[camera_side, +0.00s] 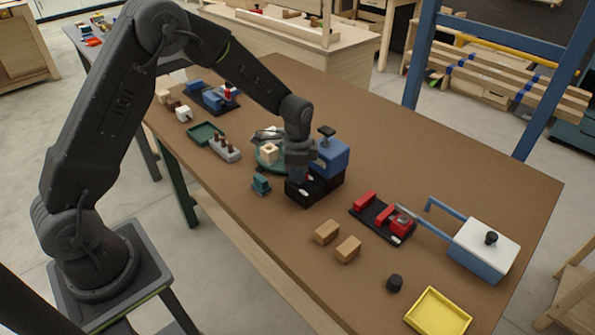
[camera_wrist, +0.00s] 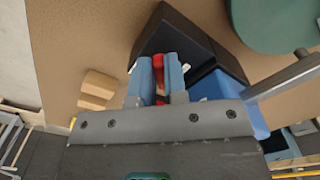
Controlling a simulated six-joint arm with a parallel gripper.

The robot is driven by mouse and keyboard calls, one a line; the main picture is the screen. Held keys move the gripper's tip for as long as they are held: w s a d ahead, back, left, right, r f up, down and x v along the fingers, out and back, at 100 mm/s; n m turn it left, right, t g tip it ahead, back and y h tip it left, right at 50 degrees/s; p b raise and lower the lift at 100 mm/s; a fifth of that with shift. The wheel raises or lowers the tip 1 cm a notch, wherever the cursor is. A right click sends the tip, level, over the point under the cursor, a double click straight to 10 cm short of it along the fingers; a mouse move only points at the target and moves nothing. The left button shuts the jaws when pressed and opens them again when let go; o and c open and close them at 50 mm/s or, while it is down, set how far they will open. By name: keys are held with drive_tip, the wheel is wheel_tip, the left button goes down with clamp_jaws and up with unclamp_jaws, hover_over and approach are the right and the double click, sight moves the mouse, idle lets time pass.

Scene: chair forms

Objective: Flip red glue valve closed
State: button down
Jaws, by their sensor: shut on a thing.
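The red glue valve (camera_wrist: 158,64) shows in the wrist view as a narrow red bar between the two blue-grey fingers of my gripper (camera_wrist: 159,78). My gripper is shut on it, at the black base (camera_wrist: 176,36) of the glue station. In the side view my gripper (camera_side: 300,172) points down at the left side of this black base (camera_side: 322,188), which has a blue block (camera_side: 333,158) with a dark knob on top. The valve is hidden behind the gripper in the side view, and I cannot tell its angle.
A green round plate (camera_side: 268,163) with a pale block stands close behind my gripper. A small teal block (camera_side: 261,184) is at left. Two wooden blocks (camera_side: 327,232), a red clamp on a black plate (camera_side: 381,218) and a white-lidded blue box (camera_side: 485,248) lie to the right.

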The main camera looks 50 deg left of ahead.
drive_tip(key=c, duration=1.2)
unclamp_jaws()
drive_tip(key=shift+o, duration=0.2)
drive_tip(key=shift+r, duration=0.1)
wheel_tip(320, 180, up, 14)
